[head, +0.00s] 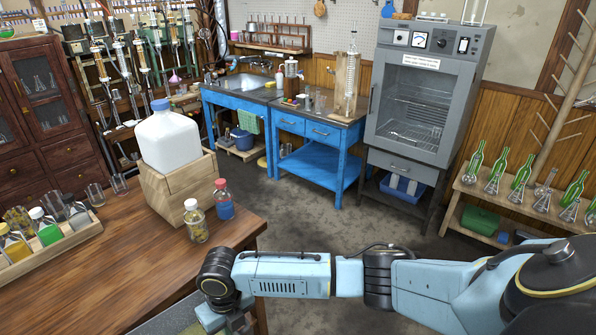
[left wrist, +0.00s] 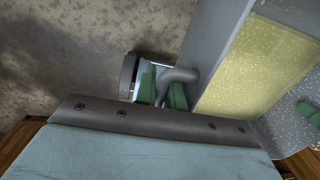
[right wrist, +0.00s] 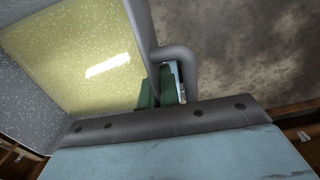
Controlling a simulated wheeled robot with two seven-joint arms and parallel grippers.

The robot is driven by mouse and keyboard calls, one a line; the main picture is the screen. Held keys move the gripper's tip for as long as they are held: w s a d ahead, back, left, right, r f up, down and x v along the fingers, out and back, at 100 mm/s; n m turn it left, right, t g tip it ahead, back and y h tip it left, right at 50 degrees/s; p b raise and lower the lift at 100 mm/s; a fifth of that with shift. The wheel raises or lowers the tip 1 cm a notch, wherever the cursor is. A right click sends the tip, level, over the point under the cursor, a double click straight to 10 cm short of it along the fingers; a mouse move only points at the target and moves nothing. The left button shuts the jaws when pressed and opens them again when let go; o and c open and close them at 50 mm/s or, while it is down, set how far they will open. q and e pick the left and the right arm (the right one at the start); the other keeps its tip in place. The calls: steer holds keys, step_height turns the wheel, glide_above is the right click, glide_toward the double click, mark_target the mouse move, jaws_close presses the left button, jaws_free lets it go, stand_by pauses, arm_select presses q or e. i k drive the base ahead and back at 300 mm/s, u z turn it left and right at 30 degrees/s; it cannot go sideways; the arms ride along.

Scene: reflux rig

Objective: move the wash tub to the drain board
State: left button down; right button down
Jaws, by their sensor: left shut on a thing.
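In the left wrist view, the grey speckled wash tub (left wrist: 222,60) has a pale yellow inside and a grey bar handle (left wrist: 181,75). My left gripper (left wrist: 165,92) is shut on this handle, with a green pad on each side. In the right wrist view, the tub (right wrist: 140,25) shows a like handle (right wrist: 178,54). My right gripper's green pads (right wrist: 158,88) are at that handle, between its bar and the tub wall; whether they grip is unclear. In the head view, my right gripper (head: 232,322) is cut off at the bottom edge.
A wooden table (head: 115,255) holds a white jug (head: 168,140) in a wooden box, two small bottles and a bottle tray (head: 50,245). Blue benches (head: 310,140), a grey oven (head: 415,100) and a glassware rack (head: 510,195) stand behind. The grey floor (head: 335,215) between is open.

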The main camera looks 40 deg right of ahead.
mark_target(266, 94)
steer(key=z, duration=1.8)
steer(key=i, duration=3.6)
steer(key=u, duration=1.7)
